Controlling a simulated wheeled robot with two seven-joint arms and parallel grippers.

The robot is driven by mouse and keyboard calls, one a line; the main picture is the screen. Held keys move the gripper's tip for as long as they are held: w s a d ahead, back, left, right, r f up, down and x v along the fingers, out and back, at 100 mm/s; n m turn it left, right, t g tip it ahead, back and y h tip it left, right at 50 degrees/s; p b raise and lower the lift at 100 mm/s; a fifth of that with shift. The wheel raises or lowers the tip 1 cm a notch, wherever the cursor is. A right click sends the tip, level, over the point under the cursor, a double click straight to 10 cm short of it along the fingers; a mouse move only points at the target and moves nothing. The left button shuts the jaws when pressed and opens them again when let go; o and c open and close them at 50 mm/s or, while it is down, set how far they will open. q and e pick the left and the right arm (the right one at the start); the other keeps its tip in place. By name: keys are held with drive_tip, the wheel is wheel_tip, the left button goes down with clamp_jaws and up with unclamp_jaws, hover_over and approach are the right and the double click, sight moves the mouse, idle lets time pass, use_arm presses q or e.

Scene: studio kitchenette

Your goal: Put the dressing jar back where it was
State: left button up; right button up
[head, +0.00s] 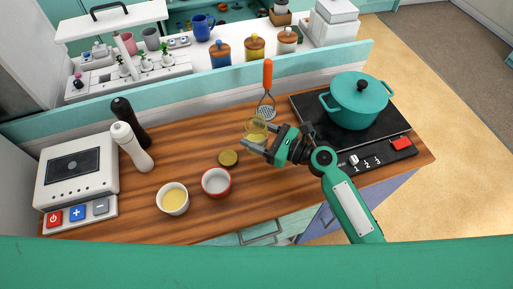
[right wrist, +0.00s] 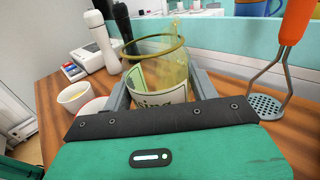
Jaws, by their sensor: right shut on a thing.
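The dressing jar (right wrist: 160,85) is a clear glass jar with a pale label and an open, brownish rim. My right gripper (head: 254,142) is shut on it, one finger on each side, as the right wrist view shows. In the head view the jar (head: 256,126) is at the gripper's tips, over the back middle of the wooden counter. I cannot tell whether its base touches the counter. A round brass-coloured lid (head: 228,158) lies on the counter left of the gripper. My left gripper is not in view.
A red-rimmed bowl (head: 216,182) and a bowl of yellow stuff (head: 172,199) stand front left. An orange-handled masher (head: 267,90) is behind the gripper. A teal pot (head: 358,100) sits on the hob at right. Two mills (head: 131,146) and a scale (head: 78,172) are left.

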wheel_tip(320, 180, down, 2)
drive_tip(key=shift+f, duration=0.25)
wheel_tip(320, 180, down, 3)
drive_tip(key=shift+f+b, duration=0.15)
drive_tip(key=shift+b, duration=0.15)
drive_tip(key=shift+f, duration=0.2)
drive_tip(key=shift+f, duration=0.15)
drive_tip(key=o, duration=1.2)
drive_tip(key=shift+d, duration=0.15)
